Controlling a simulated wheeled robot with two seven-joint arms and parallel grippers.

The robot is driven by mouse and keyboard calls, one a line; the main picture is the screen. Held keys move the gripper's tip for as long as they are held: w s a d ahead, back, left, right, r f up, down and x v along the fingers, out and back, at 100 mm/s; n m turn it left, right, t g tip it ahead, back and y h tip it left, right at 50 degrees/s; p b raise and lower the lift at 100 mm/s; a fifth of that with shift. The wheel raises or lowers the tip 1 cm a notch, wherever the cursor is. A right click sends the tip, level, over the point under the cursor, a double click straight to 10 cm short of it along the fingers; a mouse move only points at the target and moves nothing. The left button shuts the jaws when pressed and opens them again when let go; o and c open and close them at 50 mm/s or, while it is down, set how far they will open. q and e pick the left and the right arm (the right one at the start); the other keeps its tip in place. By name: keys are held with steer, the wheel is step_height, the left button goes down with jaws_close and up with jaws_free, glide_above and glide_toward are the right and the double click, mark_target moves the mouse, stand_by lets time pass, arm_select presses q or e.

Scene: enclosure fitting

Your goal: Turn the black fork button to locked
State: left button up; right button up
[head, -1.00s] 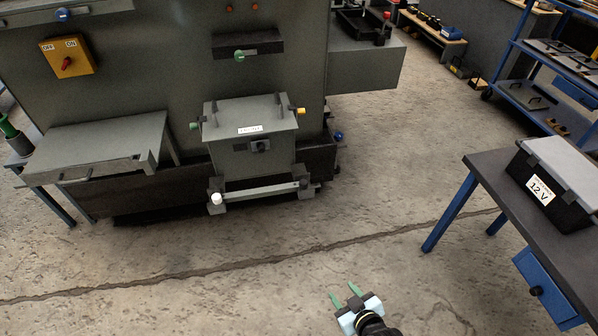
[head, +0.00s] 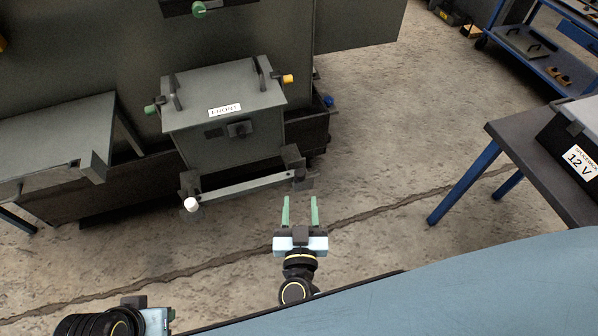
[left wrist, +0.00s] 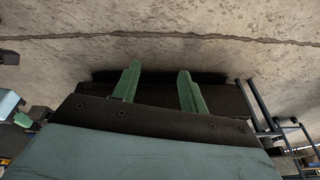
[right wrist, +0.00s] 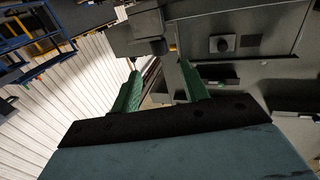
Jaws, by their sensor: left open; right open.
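A grey enclosure (head: 190,105) labelled FRONT stands on a low carrier at centre left. A black knob (head: 239,129) sits on its front face; its marking is too small to read. I cannot tell whether this knob is the fork button. A round black knob on a grey face (right wrist: 222,44) also shows in the right wrist view. My right gripper (head: 300,198) is open and empty, in front of and right of the enclosure, clear of it. My left gripper (left wrist: 160,68) is open and empty over the floor; only its body shows at the head view's bottom left.
A carrier bar (head: 245,187) with a white knob (head: 190,204) runs in front of the enclosure. A grey table (head: 55,140) stands left. A dark table (head: 540,135) with a 12 V case (head: 575,140) stands right. Open floor (head: 400,185) lies between.

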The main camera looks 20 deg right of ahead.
mark_target(300, 178)
steer(key=b+x, duration=0.1)
steer(key=x, duration=0.3)
steer(key=shift+f, duration=0.1)
steer(key=b+x, duration=0.1)
steer(key=x, duration=0.3)
steer(key=shift+w, duration=0.3)
steer(key=shift+w+d, duration=0.2)
steer(key=shift+w, duration=0.2)
arm_select(q)
steer(key=w+d+r+t+h, duration=0.1)
steer(key=w+d+r+t, duration=0.2)
steer(key=w+r+t, duration=0.1)
steer(key=shift+w+r, duration=0.65)
steer(key=shift+r, duration=0.15)
arm_select(e)
steer(key=c, duration=1)
